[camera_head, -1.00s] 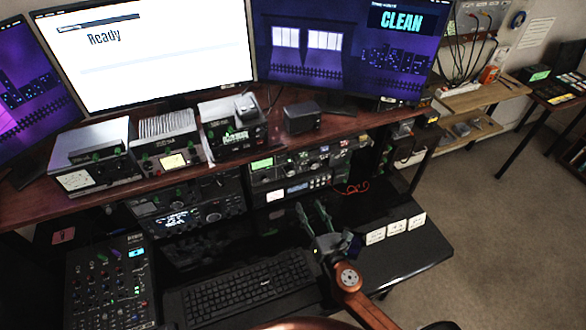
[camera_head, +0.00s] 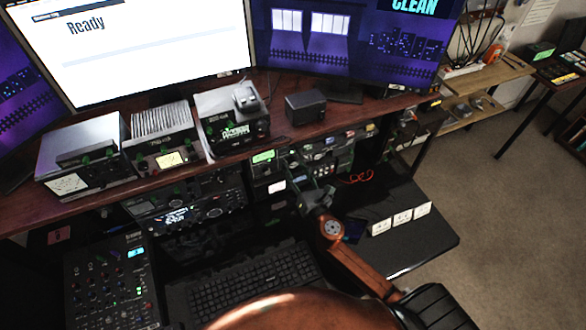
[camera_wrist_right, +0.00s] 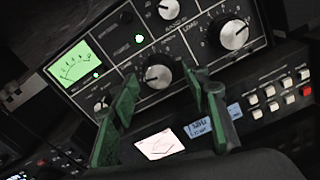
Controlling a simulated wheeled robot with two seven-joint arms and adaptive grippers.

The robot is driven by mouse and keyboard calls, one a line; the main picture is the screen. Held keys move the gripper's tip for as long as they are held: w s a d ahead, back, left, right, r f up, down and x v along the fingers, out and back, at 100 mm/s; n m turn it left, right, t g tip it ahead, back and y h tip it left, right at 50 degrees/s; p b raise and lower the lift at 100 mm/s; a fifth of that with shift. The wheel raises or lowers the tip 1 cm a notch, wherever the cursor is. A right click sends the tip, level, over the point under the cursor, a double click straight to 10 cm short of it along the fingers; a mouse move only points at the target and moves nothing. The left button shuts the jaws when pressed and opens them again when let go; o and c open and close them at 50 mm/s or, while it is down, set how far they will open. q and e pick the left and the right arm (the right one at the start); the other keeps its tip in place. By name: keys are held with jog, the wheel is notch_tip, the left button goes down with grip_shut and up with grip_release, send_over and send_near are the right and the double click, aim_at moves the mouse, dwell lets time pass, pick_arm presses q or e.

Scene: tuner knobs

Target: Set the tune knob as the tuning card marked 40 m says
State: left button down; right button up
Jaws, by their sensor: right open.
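The tuner (camera_head: 325,160) is the dark unit with a green-lit meter, under the desk's upper shelf. In the right wrist view its panel shows the lit meter (camera_wrist_right: 75,65), a lower middle knob (camera_wrist_right: 158,76), a large right knob (camera_wrist_right: 233,35) and a top knob (camera_wrist_right: 168,9). I cannot clearly read which label says tune. My right gripper (camera_head: 312,196) is open in front of the panel. In the wrist view its fingers (camera_wrist_right: 163,88) stand either side of the lower middle knob; contact is unclear. Three white cards (camera_head: 402,217) stand on the lower desk; their writing is unreadable. My left gripper is out of view.
Below the tuner is another unit with buttons and a blue display (camera_wrist_right: 200,122). A keyboard (camera_head: 255,283) and a mixer (camera_head: 112,285) lie on the lower desk. Other radio units (camera_head: 165,150) line the upper shelf. The desk around the cards is mostly clear.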

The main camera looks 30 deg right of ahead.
jog(key=shift+w, duration=0.2)
jog(key=c, duration=1.1)
jog(key=shift+a, duration=0.15)
jog(key=shift+c, duration=0.3)
